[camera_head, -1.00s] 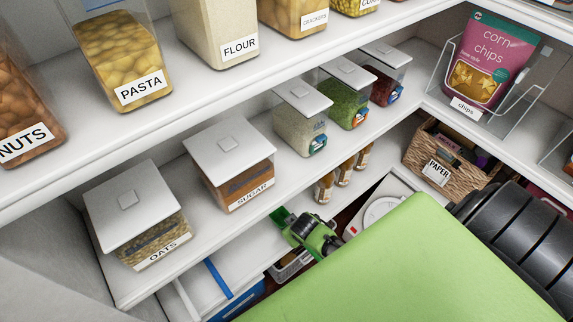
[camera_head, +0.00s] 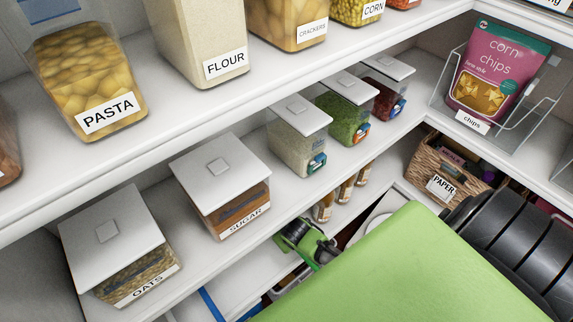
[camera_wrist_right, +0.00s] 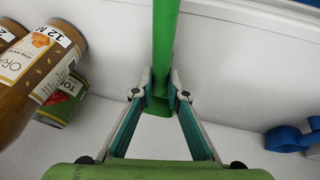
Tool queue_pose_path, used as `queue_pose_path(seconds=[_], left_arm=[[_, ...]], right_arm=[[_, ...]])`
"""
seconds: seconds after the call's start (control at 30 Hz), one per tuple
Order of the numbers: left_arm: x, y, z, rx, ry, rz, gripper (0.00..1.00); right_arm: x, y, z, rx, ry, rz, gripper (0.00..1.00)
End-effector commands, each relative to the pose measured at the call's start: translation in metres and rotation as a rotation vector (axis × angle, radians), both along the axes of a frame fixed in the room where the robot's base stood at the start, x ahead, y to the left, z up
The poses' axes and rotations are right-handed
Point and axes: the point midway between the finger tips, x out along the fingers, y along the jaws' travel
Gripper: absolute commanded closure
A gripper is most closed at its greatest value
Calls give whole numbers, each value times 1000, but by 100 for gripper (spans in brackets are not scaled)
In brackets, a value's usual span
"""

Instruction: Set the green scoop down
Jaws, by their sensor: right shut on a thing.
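The green scoop (camera_wrist_right: 166,45) shows in the right wrist view as a long green bar. It runs from the top edge down to between my fingertips. My right gripper (camera_wrist_right: 159,97) is shut on its near end, with one finger on each side. A white shelf surface lies behind it; I cannot tell whether the scoop touches it. In the head view my right gripper (camera_head: 305,240) is small and partly hidden, at the lower shelf level beyond my large green arm link. The scoop cannot be made out clearly there. My left gripper is not in view.
Labelled containers, including oats (camera_head: 125,255) and sugar (camera_head: 222,185), stand on the shelf above. A jar (camera_wrist_right: 40,68) and a can (camera_wrist_right: 62,102) are left of my gripper. A blue object (camera_wrist_right: 288,138) lies at the right. White surface between them is clear.

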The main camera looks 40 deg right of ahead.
Motion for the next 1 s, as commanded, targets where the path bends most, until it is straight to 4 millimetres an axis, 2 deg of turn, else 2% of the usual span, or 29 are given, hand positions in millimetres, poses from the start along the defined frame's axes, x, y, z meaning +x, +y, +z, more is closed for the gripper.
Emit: queue_pose_path(seconds=[0.07, 0.1, 0.17, 0.5, 0.7, 1.0], left_arm=[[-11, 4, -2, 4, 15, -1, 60], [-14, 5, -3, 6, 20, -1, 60], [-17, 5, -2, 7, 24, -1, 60], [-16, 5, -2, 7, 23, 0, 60], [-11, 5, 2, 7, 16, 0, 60], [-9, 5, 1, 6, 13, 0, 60]], right_arm=[[1, 0, -3, 0, -1, -1, 100], [1, 0, -3, 0, -2, -1, 84], [1, 0, -2, 0, -2, -1, 70], [1, -1, -1, -1, -2, 0, 70], [-3, 1, 13, 0, -4, -1, 70], [-68, 25, 10, 1, 1, -1, 70]])
